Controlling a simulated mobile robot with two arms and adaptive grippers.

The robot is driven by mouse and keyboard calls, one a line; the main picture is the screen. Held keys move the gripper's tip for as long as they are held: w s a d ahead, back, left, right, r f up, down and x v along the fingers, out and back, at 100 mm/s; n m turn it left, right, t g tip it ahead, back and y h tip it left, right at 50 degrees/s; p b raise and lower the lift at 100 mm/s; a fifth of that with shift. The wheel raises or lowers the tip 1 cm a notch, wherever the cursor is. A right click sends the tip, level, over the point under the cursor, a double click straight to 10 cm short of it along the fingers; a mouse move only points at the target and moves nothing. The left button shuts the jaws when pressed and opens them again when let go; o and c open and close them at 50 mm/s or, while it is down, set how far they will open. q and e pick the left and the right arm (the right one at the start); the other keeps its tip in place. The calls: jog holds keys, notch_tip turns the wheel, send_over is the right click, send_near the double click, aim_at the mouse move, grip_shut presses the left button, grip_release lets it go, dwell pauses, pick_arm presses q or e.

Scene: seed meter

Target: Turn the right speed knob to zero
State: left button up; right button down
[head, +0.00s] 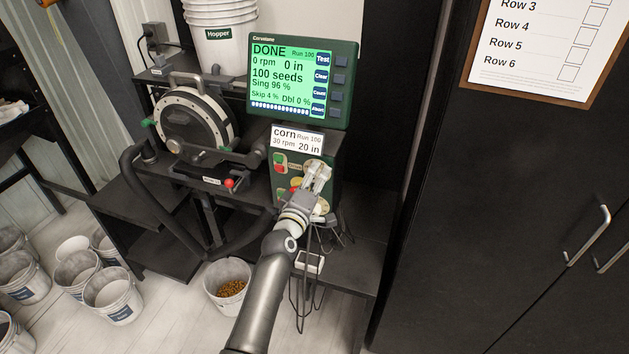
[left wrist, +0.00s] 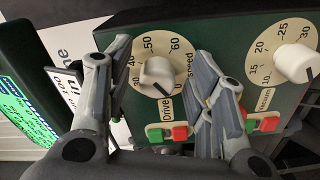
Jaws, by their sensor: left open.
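The white drive speed knob (left wrist: 157,75) sits on a cream dial marked from 0 to 60 in the left wrist view. A dark pointer line shows low on its face, towards the 0 end of the scale. My left gripper (head: 317,175) is open in front of the green control box (head: 281,184). In the left wrist view its fingers (left wrist: 162,85) stand on either side of the speed knob, and contact cannot be told. In the head view the gripper hides the knob. A second white knob, for vacuum (left wrist: 295,62), is on the right. My right gripper is out of view.
Green and red buttons (left wrist: 168,132) lie beside the dials. The monitor (head: 303,82) above reads DONE, 0 rpm and 0 in. A card (head: 297,140) reads corn, 30 rpm, 20 in. Cables hang under the box, near a bucket of seed (head: 229,288). A black cabinet (head: 510,200) stands right.

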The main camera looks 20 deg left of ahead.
pick_arm(q)
jog(key=s, duration=1.2)
jog(key=shift+a, duration=0.2)
jog(key=shift+f, duration=0.1)
